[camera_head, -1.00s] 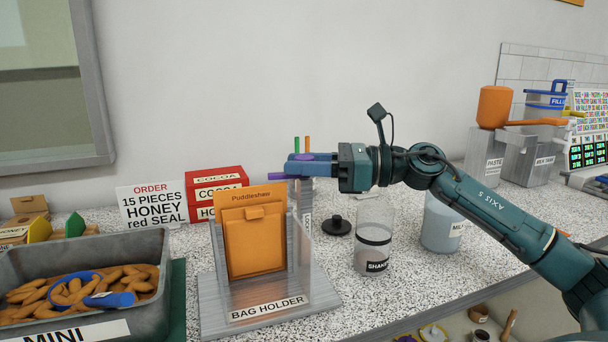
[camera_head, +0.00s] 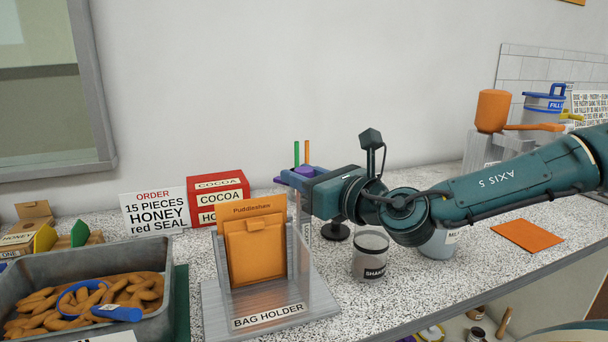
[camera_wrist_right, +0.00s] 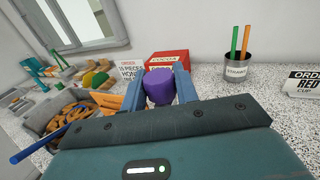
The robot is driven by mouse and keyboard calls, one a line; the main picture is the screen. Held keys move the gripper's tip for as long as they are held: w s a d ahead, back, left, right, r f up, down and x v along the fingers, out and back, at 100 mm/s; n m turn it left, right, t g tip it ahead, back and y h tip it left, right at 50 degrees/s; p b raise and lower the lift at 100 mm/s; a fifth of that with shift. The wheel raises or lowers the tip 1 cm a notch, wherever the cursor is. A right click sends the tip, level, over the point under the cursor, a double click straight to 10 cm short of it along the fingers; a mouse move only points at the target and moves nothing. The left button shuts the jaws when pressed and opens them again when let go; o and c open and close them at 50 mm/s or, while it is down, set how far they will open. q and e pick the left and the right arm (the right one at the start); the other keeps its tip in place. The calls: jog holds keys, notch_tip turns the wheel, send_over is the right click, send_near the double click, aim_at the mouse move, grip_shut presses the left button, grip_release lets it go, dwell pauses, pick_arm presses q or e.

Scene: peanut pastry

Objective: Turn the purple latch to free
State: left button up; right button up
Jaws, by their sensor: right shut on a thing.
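The purple latch (camera_head: 308,171) shows only in part in the head view, behind the bag holder (camera_head: 270,317). In the right wrist view its rounded purple knob (camera_wrist_right: 158,86) sits between the two blue fingers. My right gripper (camera_head: 291,177) is shut on it, with a finger on each side in the wrist view (camera_wrist_right: 157,92). The gripper's dark wrist hides the latch's lower part and whatever it is mounted on. My left gripper is in neither view.
Red cocoa boxes (camera_head: 217,192) and an order sign (camera_head: 155,208) stand behind the holder. A shaker (camera_head: 371,256) and a milk container (camera_head: 438,243) stand under my right arm. A tray of pastries (camera_head: 157,285) is at left. An orange mat (camera_head: 527,235) lies at right.

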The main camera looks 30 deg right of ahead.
jog(key=m+h+b, duration=0.1)
jog(key=h+b, duration=0.1)
jog(key=h, duration=0.1)
jog(key=m+h+b, duration=0.1)
jog(key=shift+a+f+m, duration=0.15)
jog(key=shift+f+m, duration=0.1)
jog(key=shift+m, duration=0.05)
jog(key=shift+m+h+b, duration=0.5)
jog(key=shift+h+b, duration=0.1)
jog(key=shift+h, duration=0.2)
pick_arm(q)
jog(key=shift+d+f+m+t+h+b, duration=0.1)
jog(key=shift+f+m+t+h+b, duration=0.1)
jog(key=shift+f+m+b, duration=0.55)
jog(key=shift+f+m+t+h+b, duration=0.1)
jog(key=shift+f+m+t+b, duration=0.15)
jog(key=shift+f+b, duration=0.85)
pick_arm(e)
jog(key=shift+r+m+g+h, duration=0.2)
jog(key=shift+m+g+h, duration=0.3)
jog(key=shift+m+h, duration=0.75)
jog(key=shift+r+m+g+h, duration=0.15)
jog(key=shift+m+g+h, duration=0.5)
jog(key=shift+h, duration=1.1)
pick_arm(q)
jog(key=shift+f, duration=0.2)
pick_arm(e)
jog(key=o, duration=1)
jog(key=shift+c, duration=0.2)
